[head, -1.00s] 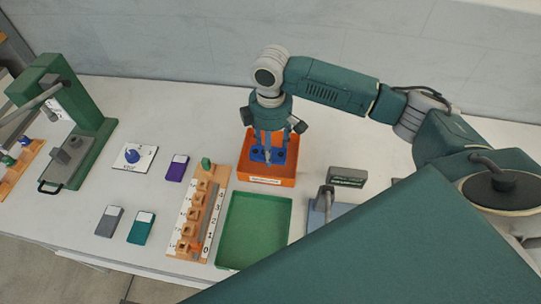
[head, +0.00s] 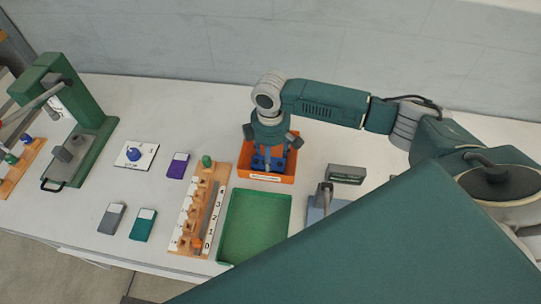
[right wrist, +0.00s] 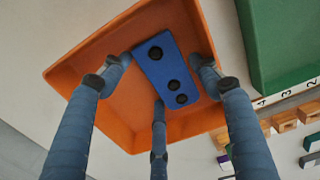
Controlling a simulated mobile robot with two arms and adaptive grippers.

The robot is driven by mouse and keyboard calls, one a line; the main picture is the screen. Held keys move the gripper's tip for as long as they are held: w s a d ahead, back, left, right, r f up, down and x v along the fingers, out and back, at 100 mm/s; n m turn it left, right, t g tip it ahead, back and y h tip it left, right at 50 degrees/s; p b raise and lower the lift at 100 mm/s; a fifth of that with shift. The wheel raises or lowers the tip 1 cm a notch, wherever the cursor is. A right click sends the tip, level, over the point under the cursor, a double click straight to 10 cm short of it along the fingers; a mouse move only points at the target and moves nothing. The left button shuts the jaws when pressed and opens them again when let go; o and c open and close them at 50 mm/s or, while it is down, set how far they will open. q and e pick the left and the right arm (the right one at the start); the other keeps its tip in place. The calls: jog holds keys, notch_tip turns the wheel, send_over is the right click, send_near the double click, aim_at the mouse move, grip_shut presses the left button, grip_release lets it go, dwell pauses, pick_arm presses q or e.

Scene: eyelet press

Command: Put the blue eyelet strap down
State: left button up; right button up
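The blue eyelet strap (head: 268,163) is a flat bar with several dark round holes, low inside the orange tray (head: 266,179). The right wrist view shows the strap (right wrist: 158,58) and the tray (right wrist: 80,70) from above. My right gripper (head: 271,160) points down into the tray. In the right wrist view its fingers (right wrist: 160,75) are spread around the strap, with orange tray showing between the right finger and the strap. The gripper looks open. Exact contact at the other fingertips is hard to tell. My left gripper is not in view.
An empty green tray (head: 255,247) lies just in front of the orange one. A numbered wooden rack (head: 215,174) stands left of it. A small device with a grey block (head: 346,174) is at right, a green press (head: 98,130) at far left. Small cards lie between.

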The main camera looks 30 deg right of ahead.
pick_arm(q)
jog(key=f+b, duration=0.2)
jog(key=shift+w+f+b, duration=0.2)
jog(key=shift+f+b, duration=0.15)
pick_arm(e)
notch_tip(320, 180, up, 12)
jog(key=shift+r, duration=0.15)
dwell(0.4)
